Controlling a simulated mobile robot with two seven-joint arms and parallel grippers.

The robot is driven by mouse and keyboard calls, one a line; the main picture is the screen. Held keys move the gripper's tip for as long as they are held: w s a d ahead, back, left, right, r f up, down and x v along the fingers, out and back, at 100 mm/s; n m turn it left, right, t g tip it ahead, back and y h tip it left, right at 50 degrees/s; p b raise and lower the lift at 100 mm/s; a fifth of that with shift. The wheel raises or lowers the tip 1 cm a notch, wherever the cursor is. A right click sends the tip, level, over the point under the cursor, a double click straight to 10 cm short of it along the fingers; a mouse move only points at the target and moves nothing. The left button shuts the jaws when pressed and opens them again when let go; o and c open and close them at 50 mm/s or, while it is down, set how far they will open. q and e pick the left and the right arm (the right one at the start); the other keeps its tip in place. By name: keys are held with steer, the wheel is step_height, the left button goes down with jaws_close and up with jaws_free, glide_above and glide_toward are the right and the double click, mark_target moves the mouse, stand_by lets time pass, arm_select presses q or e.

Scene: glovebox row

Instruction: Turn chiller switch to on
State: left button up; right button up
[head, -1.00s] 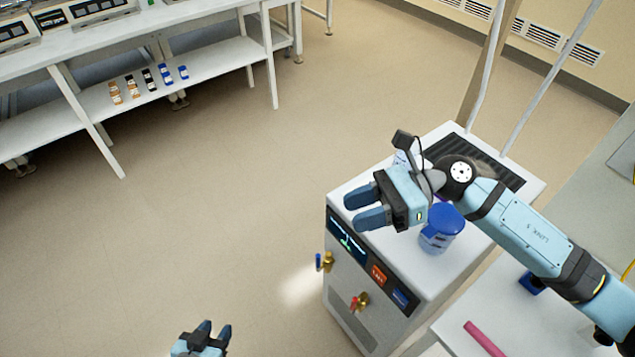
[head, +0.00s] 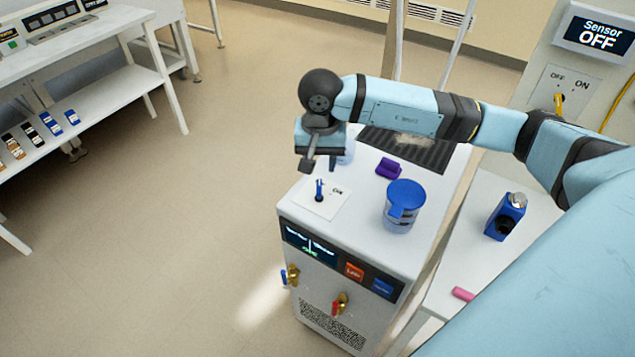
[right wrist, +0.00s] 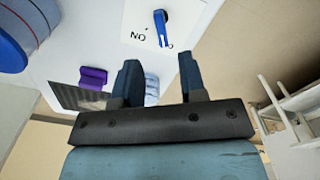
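The chiller (head: 350,285) is a white cabinet with a dark front panel and a display. Its switch (head: 319,190) is a small blue lever on a white plate on the top, with "ON" printed at its right. The switch also shows at the top of the right wrist view (right wrist: 162,27), where a second label is partly hidden. I cannot tell which position the lever is in. My right gripper (right wrist: 161,82) is open and empty, fingers apart; in the head view its hand is just above and behind the switch, apart from it. My left gripper is out of view.
A blue-lidded jar (head: 404,210), a purple block (head: 389,168) and a pale container (head: 345,153) stand on the chiller top. Taps (head: 340,303) stick out of its front. A side table holds a blue device (head: 506,216). A wall panel (head: 598,36) reads "Sensor OFF".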

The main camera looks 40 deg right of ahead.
mark_target(319, 186)
step_height(319, 186, down, 7)
steer(key=shift+f, duration=0.1)
stand_by(0.3)
jaws_close()
